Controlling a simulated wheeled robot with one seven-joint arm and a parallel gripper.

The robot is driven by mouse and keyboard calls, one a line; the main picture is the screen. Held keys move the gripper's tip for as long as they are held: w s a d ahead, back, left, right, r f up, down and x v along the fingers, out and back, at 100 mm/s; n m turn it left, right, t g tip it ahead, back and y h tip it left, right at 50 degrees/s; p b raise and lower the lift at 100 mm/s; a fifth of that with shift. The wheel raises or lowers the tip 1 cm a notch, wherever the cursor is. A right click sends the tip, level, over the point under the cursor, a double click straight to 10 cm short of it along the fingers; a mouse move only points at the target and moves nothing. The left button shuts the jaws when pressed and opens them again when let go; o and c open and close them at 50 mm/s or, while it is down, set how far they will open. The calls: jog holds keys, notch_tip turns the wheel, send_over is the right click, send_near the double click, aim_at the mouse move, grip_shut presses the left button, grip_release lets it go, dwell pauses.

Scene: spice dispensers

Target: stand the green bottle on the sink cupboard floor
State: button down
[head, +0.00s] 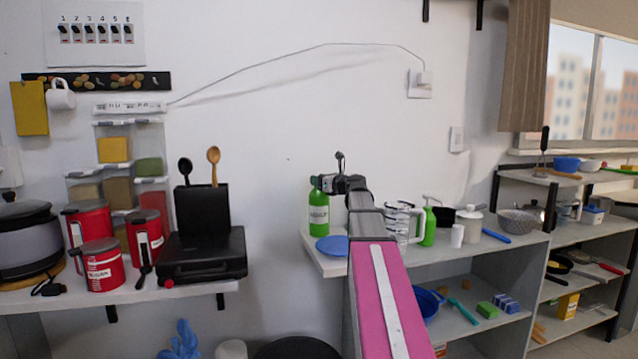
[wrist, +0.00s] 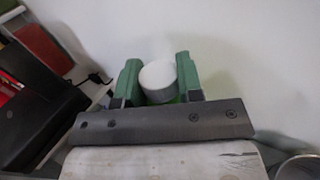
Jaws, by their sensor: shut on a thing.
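The green bottle (head: 318,216) has a pale label and is upright at the left end of the middle counter. My gripper (head: 322,184) reaches it from the right, at its top. In the wrist view, my gripper (wrist: 158,82) has its two green fingers closed on either side of the bottle's round white top (wrist: 158,75), with bright green just below. I cannot tell whether the bottle's base touches the counter. I cannot make out a sink cupboard or its floor for certain in these views.
A blue plate (head: 332,245) lies close below the bottle. A measuring jug (head: 400,222), a green spray bottle (head: 429,228) and a white canister (head: 468,225) crowd the counter to the right. Open shelves (head: 475,335) are below. A black grill (head: 203,256) stands on the left counter.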

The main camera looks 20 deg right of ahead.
jog(key=shift+f, duration=0.35)
jog(key=c, duration=0.8)
grip_release()
